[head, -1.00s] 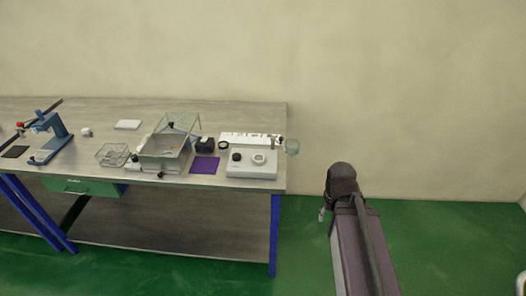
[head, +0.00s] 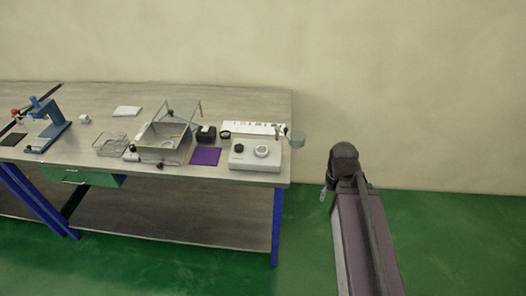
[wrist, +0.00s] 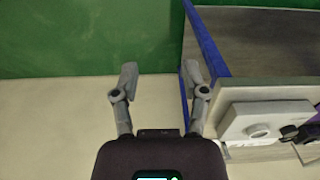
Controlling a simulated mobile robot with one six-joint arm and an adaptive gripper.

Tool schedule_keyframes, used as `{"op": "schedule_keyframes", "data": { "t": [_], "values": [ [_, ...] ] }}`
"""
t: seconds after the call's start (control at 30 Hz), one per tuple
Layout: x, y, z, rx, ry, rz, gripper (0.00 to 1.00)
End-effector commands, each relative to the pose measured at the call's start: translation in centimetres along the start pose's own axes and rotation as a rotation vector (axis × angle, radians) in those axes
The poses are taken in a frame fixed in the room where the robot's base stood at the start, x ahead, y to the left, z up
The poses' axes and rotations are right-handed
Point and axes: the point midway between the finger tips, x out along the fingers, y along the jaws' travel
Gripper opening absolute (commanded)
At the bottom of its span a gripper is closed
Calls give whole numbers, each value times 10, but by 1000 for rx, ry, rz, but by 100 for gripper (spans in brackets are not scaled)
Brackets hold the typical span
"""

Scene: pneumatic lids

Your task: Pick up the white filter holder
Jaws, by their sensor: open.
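No single item is clearly marked out as the white filter holder. A white ring-shaped piece (head: 261,151) sits on top of a pale box-shaped device (head: 243,163) at the bench's right end.
The bench (head: 225,100) also holds a blue press (head: 50,117), a wire basket (head: 110,145), a metal box with a raised clear lid (head: 163,150), a purple mat (head: 205,156) and a white rack (head: 250,127). Green floor right of the bench is clear.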

Motion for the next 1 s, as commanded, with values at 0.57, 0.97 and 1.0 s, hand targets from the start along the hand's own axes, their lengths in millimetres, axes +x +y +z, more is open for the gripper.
{"op": "schedule_keyframes", "data": {
  "t": [0.57, 0.97, 1.0],
  "values": [
    [-3, -3, -8, 7, 0, 0, 100],
    [-43, -76, -120, 152, 0, -1, 100],
    [-48, -89, -136, 177, 0, -1, 100]
  ]
}}
